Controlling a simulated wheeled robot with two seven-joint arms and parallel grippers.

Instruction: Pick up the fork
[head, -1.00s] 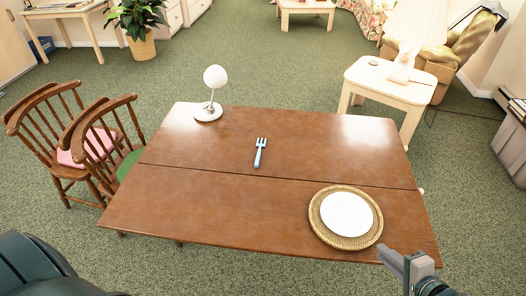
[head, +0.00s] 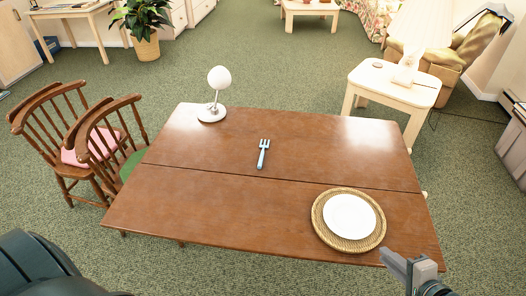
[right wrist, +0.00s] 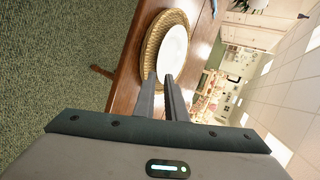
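My right gripper (head: 390,262) is at the near right corner of the table, well apart from the fork. In the right wrist view its two fingers (right wrist: 160,95) show with a narrow gap between them and nothing held. My left gripper is out of view; only a dark part of me shows at the lower left of the head view.
A white plate (head: 349,216) on a woven mat (head: 321,228) lies at the table's right, near my right gripper. A round white lamp (head: 218,80) stands at the far left. Wooden chairs (head: 110,140) stand left of the table. The table around the fork is clear.

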